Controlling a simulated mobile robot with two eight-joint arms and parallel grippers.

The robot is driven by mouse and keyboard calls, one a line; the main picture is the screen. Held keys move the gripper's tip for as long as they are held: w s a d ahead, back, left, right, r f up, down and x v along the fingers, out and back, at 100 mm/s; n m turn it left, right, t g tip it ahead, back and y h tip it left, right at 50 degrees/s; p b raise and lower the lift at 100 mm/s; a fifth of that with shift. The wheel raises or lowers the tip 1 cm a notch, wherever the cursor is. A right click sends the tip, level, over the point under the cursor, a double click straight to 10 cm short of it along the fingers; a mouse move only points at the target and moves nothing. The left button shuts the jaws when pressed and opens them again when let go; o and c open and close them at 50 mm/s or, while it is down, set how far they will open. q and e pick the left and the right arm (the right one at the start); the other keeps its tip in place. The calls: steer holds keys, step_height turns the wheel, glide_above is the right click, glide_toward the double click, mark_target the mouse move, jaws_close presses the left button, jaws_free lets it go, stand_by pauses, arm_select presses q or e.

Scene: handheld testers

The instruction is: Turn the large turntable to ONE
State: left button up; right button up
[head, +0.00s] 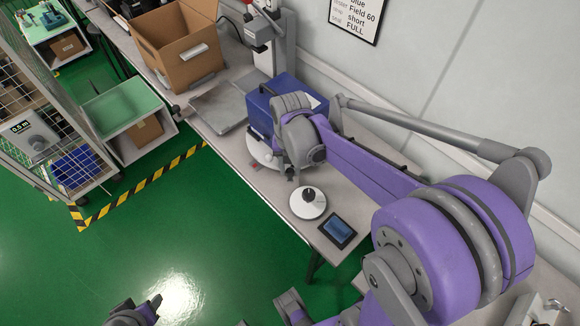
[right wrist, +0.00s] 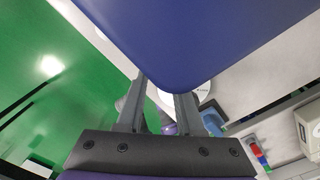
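The large turntable, a white disc (head: 259,151), lies on the bench beside the blue case, partly hidden by my right gripper and wrist. Its markings cannot be read in the head view. My right gripper (head: 291,178) points down at its near right edge. In the right wrist view, the two fingers (right wrist: 161,98) stand apart with nothing clearly held, and a white disc (right wrist: 203,91) with tiny dark lettering shows behind them. A smaller white disc (head: 306,204) with a black knob stands closer to the bench end. Part of my left arm, apparently its gripper (head: 141,304), shows at the bottom edge.
A blue case (head: 259,107) stands right behind the disc and fills the top of the right wrist view (right wrist: 200,35). A dark-screened tablet (head: 338,231) lies near the bench end. A cardboard box (head: 185,55) and grey plate (head: 218,107) are farther left. Green floor is open in front.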

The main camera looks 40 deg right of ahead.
steer(key=shift+o, duration=1.3)
steer(key=shift+r, duration=0.1)
step_height(320, 180, up, 11)
steer(key=p, duration=0.1)
steer(key=shift+f, duration=0.2)
